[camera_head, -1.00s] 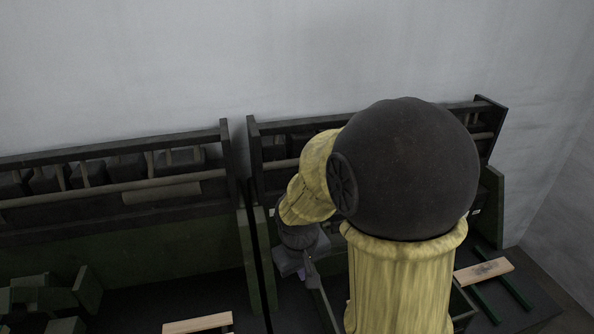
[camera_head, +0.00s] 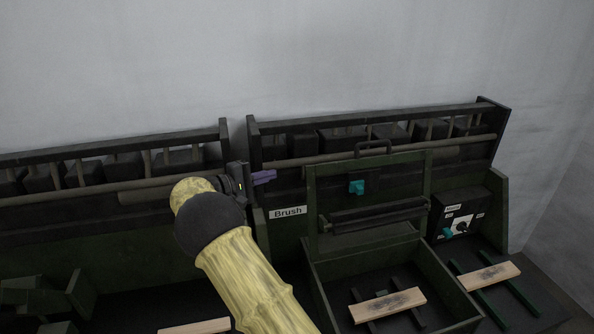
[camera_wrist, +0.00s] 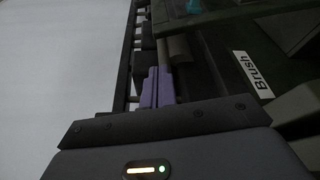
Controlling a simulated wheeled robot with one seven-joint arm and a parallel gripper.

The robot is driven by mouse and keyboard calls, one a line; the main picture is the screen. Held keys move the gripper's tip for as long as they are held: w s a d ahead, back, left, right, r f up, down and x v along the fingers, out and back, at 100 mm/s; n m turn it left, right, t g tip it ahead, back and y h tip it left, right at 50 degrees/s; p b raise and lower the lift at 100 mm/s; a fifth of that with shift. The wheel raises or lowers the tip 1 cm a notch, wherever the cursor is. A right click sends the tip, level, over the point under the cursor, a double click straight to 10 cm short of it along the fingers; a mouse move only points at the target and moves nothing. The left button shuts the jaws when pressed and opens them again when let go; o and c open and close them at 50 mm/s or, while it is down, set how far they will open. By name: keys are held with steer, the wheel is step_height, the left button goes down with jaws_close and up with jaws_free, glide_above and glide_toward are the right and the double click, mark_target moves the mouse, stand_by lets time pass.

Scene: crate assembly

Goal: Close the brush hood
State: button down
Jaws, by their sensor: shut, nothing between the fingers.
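The brush hood (camera_head: 322,190) is a dark green panel with a dark handle (camera_head: 373,146) on its top edge. It stands raised at the back of an open green box (camera_head: 318,280), beside the white "Brush" label (camera_head: 288,212). A teal piece (camera_head: 356,187) is on the hood's face. My gripper (camera_head: 268,176), with purple fingers, is shut and empty, left of the hood and apart from it. In the wrist view the purple fingers (camera_wrist: 150,88) are together and the "Brush" label (camera_wrist: 252,74) is at right.
A wooden block (camera_head: 388,305) lies inside the box. Another block (camera_head: 490,276) rests on green rails at right, below a control panel (camera_head: 458,222) with a knob. A dark rack (camera_head: 480,107) runs behind. A second station stands at left.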

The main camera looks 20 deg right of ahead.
steer(key=shift+d, duration=0.1)
steer(key=p+x, duration=0.3)
steer(key=x, duration=0.6)
steer(key=shift+r, duration=0.1)
steer(key=shift+w+d, duration=0.2)
steer(key=shift+d, duration=0.25)
steer(key=shift+s+a+f, duration=0.1)
steer(key=shift+f, duration=0.15)
